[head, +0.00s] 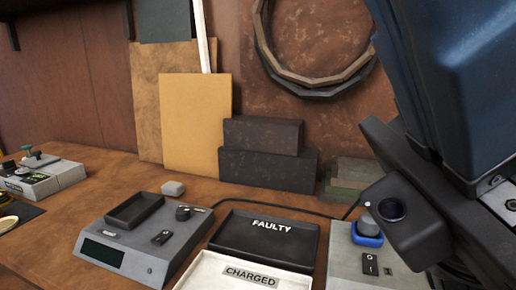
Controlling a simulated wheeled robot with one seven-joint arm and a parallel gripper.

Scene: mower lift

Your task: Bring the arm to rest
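My arm (455,80) fills the right side of the head view, close to the camera, as a large dark blue link. Below it is a black wrist part with a round, lens-like end (392,208). It hangs in front of the right end of the bench and hides part of a grey box there. I cannot make out my gripper's fingers. I cannot see whether they hold anything.
The wooden bench (95,235) holds a grey scale-like device (125,262), a black FAULTY tray (225,238), a white CHARGED tray (205,272) and a grey switch box (350,262) with a blue-based knob. Dark blocks (265,170) and boards (195,120) stand at the back wall.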

